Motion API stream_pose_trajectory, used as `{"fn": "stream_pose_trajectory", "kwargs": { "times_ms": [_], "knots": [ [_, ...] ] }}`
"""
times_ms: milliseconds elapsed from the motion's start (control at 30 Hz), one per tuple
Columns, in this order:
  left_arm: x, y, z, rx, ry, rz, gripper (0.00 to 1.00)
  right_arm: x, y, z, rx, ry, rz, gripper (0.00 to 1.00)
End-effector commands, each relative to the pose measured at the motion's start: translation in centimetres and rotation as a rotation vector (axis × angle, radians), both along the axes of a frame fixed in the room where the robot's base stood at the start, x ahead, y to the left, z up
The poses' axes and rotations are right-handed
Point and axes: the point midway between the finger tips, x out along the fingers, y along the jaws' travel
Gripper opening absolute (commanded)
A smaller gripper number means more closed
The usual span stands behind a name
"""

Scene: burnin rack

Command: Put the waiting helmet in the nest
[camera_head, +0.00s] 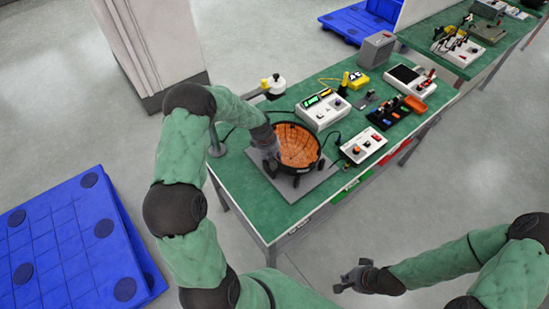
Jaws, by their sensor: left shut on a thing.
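A round, bowl-shaped thing with an orange ribbed inside and black rim (298,143), which I take to be the helmet with its hollow side up, is over a grey plate (318,181) at the table's near left end. My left gripper (271,158) is at its left edge, shut on it; the fingertips are mostly hidden. Short black parts show below its rim. I cannot tell a separate nest from the helmet here, nor whether the helmet rests or hangs. My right gripper (346,280) is open and empty, off the table at the front.
On the green table (240,163) stand a white instrument box (322,109), a control box with knobs (363,147), a black rack with coloured parts (397,112) and a yellow device (356,80). Blue pallets (70,235) lie on the floor left.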

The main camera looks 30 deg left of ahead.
Motion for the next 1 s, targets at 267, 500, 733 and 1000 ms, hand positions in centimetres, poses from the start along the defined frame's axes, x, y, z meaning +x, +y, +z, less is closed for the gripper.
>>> {"fn": "stream_pose_trajectory", "kwargs": {
  "times_ms": [267,500,733,1000],
  "knots": [
    [0.1,0.1,0.0,0.001,-0.003,0.001,0.00,0.0,0.0,-0.1,0.000,0.000,0.000,0.00],
    [0.0,0.0,-0.2,0.000,0.000,0.000,0.47,0.0,0.0,-0.2,0.000,0.000,0.000,0.00],
    [0.0,0.0,-0.2,0.000,0.000,0.000,0.47,0.0,0.0,-0.2,0.000,0.000,0.000,0.00],
    [-0.3,0.5,2.4,0.002,-0.004,0.002,0.47,0.0,0.0,0.4,0.000,0.000,0.000,0.00]
  ]
}}
